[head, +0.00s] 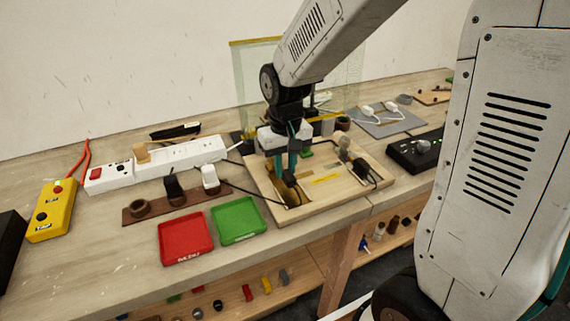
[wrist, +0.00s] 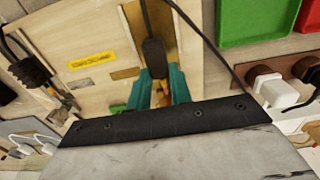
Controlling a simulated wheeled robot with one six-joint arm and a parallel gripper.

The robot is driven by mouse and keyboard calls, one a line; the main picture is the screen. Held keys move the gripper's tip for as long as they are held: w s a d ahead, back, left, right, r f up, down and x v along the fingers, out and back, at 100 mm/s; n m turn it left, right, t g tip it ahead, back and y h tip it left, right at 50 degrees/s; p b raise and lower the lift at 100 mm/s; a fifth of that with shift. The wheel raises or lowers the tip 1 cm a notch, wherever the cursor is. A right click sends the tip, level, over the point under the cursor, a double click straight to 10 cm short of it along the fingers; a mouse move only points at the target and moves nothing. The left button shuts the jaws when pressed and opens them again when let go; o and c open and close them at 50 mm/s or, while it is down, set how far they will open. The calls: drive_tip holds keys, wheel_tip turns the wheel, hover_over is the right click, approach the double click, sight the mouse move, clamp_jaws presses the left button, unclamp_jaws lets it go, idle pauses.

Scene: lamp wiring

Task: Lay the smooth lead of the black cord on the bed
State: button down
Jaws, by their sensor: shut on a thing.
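My gripper (head: 290,176) points down over the left part of a pale wooden board (head: 266,181). In the wrist view its two teal fingers (wrist: 161,92) are shut on a black piece at the end of the black cord (wrist: 153,58). Small orange-brown bits show between the fingertips; I cannot tell whether they are the lead. A brass-coloured recess (head: 293,197), which may be the bed, lies below the fingers and also shows in the wrist view (wrist: 134,18). I cannot tell whether the cord end touches it. A black cord runs from the board's left side toward the plug rack.
A red tray (head: 186,240) and a green tray (head: 238,221) stand in front and left. A brown rack (head: 152,210) holds a black plug (head: 172,188) and a white plug (head: 210,179). A white power strip (head: 130,172) lies behind. A black control box (head: 412,152) is right of the board.

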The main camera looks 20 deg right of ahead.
drive_tip(key=shift+f, duration=0.15)
drive_tip(key=shift+f, duration=0.45)
drive_tip(key=shift+f, duration=0.15)
idle(0.3)
drive_tip(key=shift+f, duration=0.25)
drive_tip(key=shift+f, duration=0.15)
idle(0.6)
drive_tip(key=c, duration=1.2)
unclamp_jaws()
